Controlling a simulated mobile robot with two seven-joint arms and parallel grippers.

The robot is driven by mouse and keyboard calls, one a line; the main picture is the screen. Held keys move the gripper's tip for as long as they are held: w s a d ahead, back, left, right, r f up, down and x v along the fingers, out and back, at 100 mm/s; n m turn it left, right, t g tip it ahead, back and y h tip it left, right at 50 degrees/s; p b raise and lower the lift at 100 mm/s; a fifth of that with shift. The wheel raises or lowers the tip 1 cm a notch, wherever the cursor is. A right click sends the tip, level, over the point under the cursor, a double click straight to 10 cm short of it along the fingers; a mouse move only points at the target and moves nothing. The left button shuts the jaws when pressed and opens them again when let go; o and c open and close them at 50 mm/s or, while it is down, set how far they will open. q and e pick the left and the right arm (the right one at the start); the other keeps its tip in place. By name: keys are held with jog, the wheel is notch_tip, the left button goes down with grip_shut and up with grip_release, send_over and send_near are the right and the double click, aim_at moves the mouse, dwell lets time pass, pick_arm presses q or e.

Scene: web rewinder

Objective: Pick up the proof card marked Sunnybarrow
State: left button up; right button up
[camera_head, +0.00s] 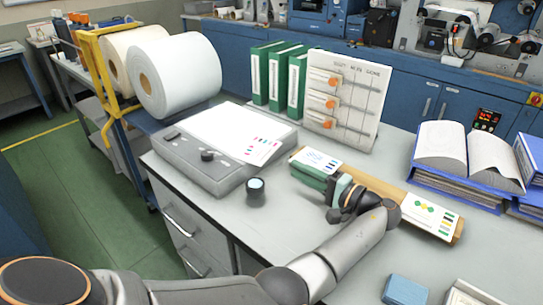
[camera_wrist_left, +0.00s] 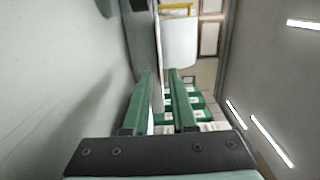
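A white proof card with blue markings (camera_head: 321,160) is at the left end of a long wooden strip (camera_head: 375,182). Another white card with green and yellow diamonds (camera_head: 432,215) is at the strip's right end. A third card with pink and blue marks (camera_head: 264,151) lies on the light box. The names on the cards are too small to read. My left gripper (camera_head: 308,176) is low, at the near side of the blue-marked card. In the wrist view its green fingers (camera_wrist_left: 162,82) stand apart; a thin pale strip shows between them, which I cannot identify. My right gripper is out of view.
The light box (camera_head: 196,167) and a small black cylinder (camera_head: 255,193) stand left of the gripper. Green binders (camera_head: 278,75) and an upright board with orange clips (camera_head: 343,100) stand behind. Open blue binders (camera_head: 466,160) are right; a blue block (camera_head: 405,290) is at the front.

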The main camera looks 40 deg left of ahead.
aim_at(270, 156)
pick_arm(q)
jog(key=a, duration=0.2)
jog(key=a+p, duration=0.1)
jog(key=a, duration=0.1)
jog(key=a+p, duration=0.1)
jog(key=a, duration=0.2)
jog(key=shift+w+a, duration=0.1)
jog(key=shift+w, duration=0.2)
jog(key=shift+w+a, duration=0.1)
jog(key=shift+a, duration=0.75)
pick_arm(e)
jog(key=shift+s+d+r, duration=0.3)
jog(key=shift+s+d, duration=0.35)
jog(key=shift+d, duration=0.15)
pick_arm(q)
jog(key=shift+c, duration=0.4)
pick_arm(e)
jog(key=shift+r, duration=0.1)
pick_arm(q)
grip_shut()
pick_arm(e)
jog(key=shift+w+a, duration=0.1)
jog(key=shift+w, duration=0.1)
